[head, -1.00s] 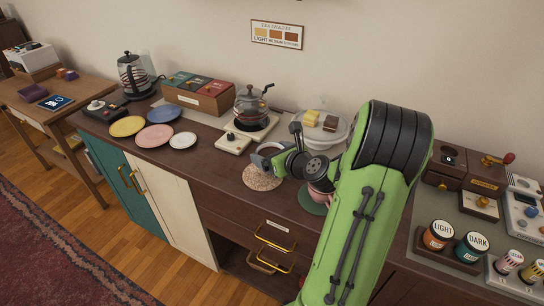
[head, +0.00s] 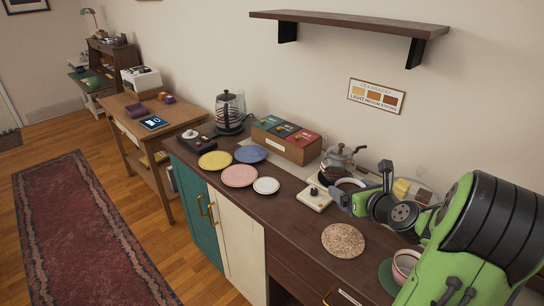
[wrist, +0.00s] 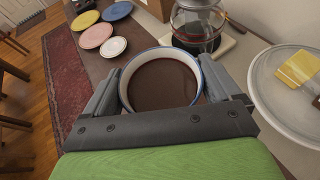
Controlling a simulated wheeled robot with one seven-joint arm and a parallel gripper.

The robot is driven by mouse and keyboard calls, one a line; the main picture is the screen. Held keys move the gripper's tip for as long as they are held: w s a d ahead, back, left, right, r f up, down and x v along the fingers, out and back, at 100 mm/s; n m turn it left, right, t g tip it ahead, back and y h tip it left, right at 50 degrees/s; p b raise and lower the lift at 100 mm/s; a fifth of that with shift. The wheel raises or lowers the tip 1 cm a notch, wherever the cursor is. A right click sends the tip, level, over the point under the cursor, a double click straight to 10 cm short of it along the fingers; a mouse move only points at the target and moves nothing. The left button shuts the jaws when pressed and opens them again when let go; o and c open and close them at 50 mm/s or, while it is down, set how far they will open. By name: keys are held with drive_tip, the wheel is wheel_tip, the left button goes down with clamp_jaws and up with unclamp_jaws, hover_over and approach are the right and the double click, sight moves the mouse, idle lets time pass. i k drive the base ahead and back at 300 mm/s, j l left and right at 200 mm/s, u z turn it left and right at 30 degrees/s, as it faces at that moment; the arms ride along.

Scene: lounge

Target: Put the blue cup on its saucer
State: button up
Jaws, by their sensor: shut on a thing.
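My gripper (head: 352,196) is shut on the blue cup (head: 352,184), holding it above the counter. In the wrist view the cup (wrist: 160,53) sits between the two fingers (wrist: 160,98), upright, with a pale inside, a blue rim and dark brown within; I cannot tell if that is liquid. The blue saucer (head: 250,154) lies empty on the counter to the left, behind the pink saucer (head: 239,176). It also shows at the top of the wrist view (wrist: 117,11). Most of the cup's outer side is hidden by the gripper.
A yellow saucer (head: 215,160) and a small white saucer (head: 266,185) lie near the blue one. A glass pot (head: 338,161) on a burner stands behind the gripper. A speckled mat (head: 343,240) is bare. A pink cup (head: 405,264) stands at right. A shelf (head: 350,24) hangs above.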

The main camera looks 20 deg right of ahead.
sight(249, 154)
drive_tip(key=i+j+z, duration=0.2)
drive_tip(key=i+j, duration=0.15)
drive_tip(key=i+j+z, duration=0.15)
drive_tip(key=i+j, duration=0.25)
drive_tip(key=i+j+z, duration=0.2)
drive_tip(key=i+j, duration=0.3)
drive_tip(key=i+j+z, duration=0.2)
drive_tip(key=i+j, duration=0.15)
drive_tip(key=j, duration=0.15)
drive_tip(key=i+j+z, duration=0.2)
drive_tip(key=i+j, duration=0.15)
drive_tip(key=j, duration=0.25)
